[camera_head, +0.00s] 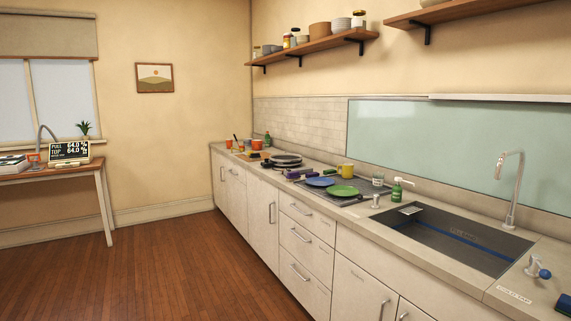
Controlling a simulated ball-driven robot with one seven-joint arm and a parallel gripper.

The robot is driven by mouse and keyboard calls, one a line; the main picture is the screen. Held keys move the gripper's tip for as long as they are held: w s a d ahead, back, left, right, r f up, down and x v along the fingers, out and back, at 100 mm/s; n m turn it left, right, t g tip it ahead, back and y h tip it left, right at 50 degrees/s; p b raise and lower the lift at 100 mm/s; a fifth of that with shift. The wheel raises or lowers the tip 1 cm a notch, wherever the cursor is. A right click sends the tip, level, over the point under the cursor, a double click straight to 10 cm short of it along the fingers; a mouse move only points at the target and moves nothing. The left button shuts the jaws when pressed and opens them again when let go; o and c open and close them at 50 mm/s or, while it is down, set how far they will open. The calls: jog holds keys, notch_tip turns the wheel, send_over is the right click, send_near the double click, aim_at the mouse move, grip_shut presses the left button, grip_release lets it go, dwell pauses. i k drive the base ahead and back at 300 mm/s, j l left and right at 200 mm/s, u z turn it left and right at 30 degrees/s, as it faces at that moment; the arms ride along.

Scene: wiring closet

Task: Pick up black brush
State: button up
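I cannot make out a black brush for certain. A dark blue-black object (564,304) lies on the counter at the right edge, cut off by the frame, and I cannot tell what it is. Small items stand at the far end of the counter (455,262), too small to identify fully; one is an upright thin utensil (236,140) near orange cups (256,144). My gripper is not in view.
A side table (60,172) stands at left. The wooden floor (150,265) is clear.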

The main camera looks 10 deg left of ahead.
aim_at(255, 156)
jog(key=i+j+u, duration=0.55)
jog(key=i, duration=0.5)
jog(key=i+j+u, duration=0.3)
jog(key=i, duration=0.3)
jog(key=i+u, duration=0.3)
jog(key=i, duration=2.1)
jog(key=i+z, duration=0.1)
jog(key=i, duration=1.75)
